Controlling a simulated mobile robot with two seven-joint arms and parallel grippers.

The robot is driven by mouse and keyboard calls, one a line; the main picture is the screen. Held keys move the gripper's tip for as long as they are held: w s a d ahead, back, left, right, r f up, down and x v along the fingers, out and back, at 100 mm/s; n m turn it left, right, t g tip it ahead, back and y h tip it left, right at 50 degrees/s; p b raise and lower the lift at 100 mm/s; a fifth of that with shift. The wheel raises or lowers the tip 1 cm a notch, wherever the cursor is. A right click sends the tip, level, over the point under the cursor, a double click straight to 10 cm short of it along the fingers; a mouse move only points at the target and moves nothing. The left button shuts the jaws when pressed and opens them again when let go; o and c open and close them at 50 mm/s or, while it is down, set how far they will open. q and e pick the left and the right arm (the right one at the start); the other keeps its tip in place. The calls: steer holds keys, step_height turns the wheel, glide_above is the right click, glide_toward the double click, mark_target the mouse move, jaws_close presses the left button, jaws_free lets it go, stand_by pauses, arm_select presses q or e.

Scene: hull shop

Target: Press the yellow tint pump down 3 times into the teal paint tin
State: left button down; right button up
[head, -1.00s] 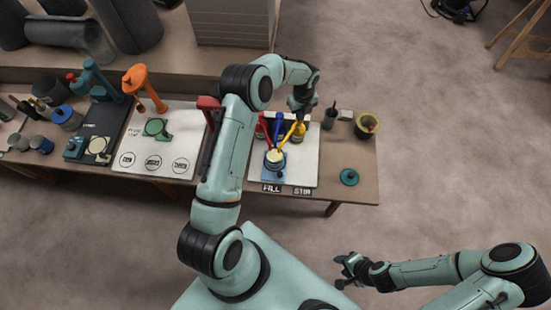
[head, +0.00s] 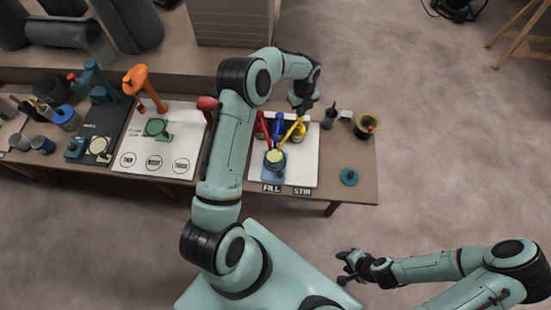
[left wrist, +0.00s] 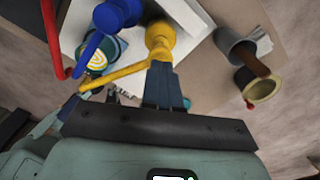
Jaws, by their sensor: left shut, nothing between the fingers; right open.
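The yellow tint pump (head: 298,134) stands at the right of the pump group on the white board. Its spout slants down-left to the teal paint tin (head: 274,166), which is open with pale paint inside. My left gripper (head: 301,110) is shut and empty, over the yellow pump. In the left wrist view, its closed fingertips (left wrist: 161,66) are at the yellow pump's head (left wrist: 160,36); I cannot tell whether they touch. The tin (left wrist: 99,58) partly shows behind the spouts there. My right gripper (head: 346,266) is open, away from the table at lower right.
The blue pump (head: 278,130) and red pump (head: 262,130) stand close left of the yellow one. A dark cup with sticks (head: 329,120) and an ochre-rimmed pot (head: 366,125) stand to the right. A teal lid (head: 348,177) lies at the table's front right.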

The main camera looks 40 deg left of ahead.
arm_select(q)
steer(key=shift+f, duration=0.15)
steer(key=shift+f, duration=1.35)
steer(key=shift+r+p, duration=0.3)
steer(key=shift+r, duration=1.15)
steer(key=shift+r, duration=0.5)
step_height(320, 180, up, 5)
steer(key=shift+r, duration=0.1)
